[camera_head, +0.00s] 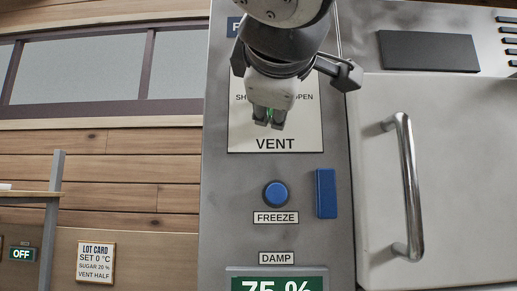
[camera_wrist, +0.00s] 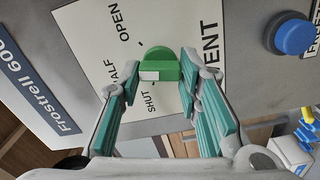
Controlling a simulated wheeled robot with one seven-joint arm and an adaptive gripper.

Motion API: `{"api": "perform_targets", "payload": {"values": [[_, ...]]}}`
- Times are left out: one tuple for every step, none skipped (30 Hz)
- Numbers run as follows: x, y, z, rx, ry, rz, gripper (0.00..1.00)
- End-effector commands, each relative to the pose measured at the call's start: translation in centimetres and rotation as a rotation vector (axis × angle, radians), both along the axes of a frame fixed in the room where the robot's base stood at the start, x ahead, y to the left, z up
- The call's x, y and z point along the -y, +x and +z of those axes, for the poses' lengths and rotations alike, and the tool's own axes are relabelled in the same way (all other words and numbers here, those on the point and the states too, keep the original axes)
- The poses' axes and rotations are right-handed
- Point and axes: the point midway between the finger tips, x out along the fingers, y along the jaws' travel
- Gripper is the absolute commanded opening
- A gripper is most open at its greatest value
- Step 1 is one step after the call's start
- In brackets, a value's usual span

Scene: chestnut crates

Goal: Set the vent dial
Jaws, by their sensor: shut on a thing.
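The green vent dial (camera_wrist: 158,59) sits on a white VENT plate (camera_wrist: 88,30) marked SHUT, HALF and OPEN. My gripper (camera_wrist: 160,74) is shut on the dial, with one finger at each side in the wrist view. A white mark shows on the dial, on the side toward the words HALF and SHUT; I cannot tell its exact setting. In the head view my gripper (camera_head: 269,117) covers most of the dial and the middle of the plate (camera_head: 290,130). The lot card (camera_head: 96,262) on the wall reads SET 0 °C, SUGAR 20 %, VENT HALF.
Below the plate are a blue FREEZE button (camera_head: 276,194) and a blue upright bar (camera_head: 326,193). A DAMP display (camera_head: 276,284) reads 75 %. A door with a steel handle (camera_head: 408,185) stands at the right. An OFF sign (camera_head: 22,254) hangs at the lower left.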

Motion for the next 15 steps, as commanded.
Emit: {"api": "perform_targets", "payload": {"values": [[-0.01, -0.08, 0.06, -0.002, -0.036, -0.001, 0.04], [-0.01, -0.08, 0.05, -0.003, -0.056, -0.001, 0.04], [-0.02, -0.07, 0.06, -0.004, -0.082, 0.000, 0.04], [-0.03, -0.07, 0.06, -0.003, -0.101, 0.000, 0.04], [-0.03, -0.07, 0.05, -0.004, -0.117, 0.000, 0.04], [-0.04, -0.07, 0.03, -0.006, -0.140, 0.000, 0.04], [-0.04, -0.07, 0.02, -0.006, -0.153, 0.000, 0.04], [-0.04, -0.06, 0.01, -0.007, -0.168, 0.000, 0.04], [-0.05, -0.06, -0.02, -0.007, -0.184, 0.000, 0.04], [-0.05, -0.05, -0.03, -0.008, -0.195, 0.000, 0.04], [-0.06, -0.04, -0.05, -0.008, -0.206, 0.001, 0.04], [-0.06, -0.03, -0.07, -0.008, -0.217, 0.001, 0.04], [-0.06, -0.03, -0.08, -0.008, -0.224, 0.001, 0.04], [-0.06, -0.02, -0.08, -0.009, -0.231, 0.001, 0.04], [-0.07, -0.01, -0.10, -0.009, -0.239, 0.001, 0.04]]}}
